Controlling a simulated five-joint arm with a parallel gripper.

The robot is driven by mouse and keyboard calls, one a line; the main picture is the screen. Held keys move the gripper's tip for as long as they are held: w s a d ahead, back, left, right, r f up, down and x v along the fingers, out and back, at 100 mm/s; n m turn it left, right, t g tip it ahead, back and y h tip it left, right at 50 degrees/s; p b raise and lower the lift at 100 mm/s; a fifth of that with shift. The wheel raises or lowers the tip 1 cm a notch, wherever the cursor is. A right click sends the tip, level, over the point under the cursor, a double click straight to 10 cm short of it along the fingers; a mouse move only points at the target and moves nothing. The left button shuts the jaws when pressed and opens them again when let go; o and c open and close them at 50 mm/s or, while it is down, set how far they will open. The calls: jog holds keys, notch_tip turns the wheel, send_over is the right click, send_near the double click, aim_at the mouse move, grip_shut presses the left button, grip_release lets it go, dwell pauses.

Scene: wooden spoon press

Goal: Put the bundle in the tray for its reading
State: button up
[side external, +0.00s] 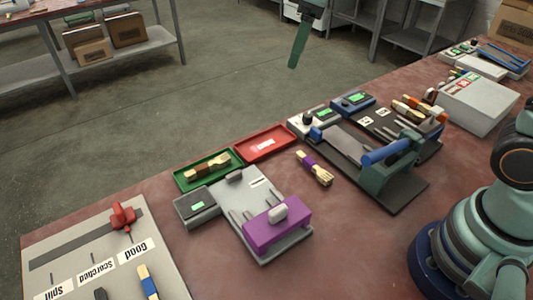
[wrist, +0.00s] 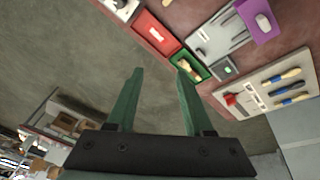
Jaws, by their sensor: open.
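A bundle of pale wooden pieces with a purple band (side external: 314,168) lies on the red-brown table, right of the trays. The red tray (side external: 247,153) holds a small white label; it also shows in the wrist view (wrist: 147,24). The green tray (side external: 182,186), beside it, holds another bundle (side external: 207,167) with a darker band; this tray also shows in the wrist view (wrist: 203,74). My gripper (wrist: 160,71) is open and empty, raised beyond the table's far edge, away from both bundles. Only part of it shows at the side view's top.
A grey plate with a purple block (side external: 277,224) and a grey meter (side external: 197,207) with a green display stand near the trays. A blue-handled press (side external: 385,152) stands to the right. A sorting board (side external: 90,250) with labelled lanes lies front left.

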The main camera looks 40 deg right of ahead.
jog(key=s+d+f+m+t, duration=0.2)
jog(key=s+d+m, duration=0.5)
jog(key=s, duration=0.5)
jog(key=shift+s+d+f+m+h, duration=0.3)
jog(key=shift+s+d+f, duration=0.1)
jog(key=shift+d+f, duration=0.15)
dwell(0.3)
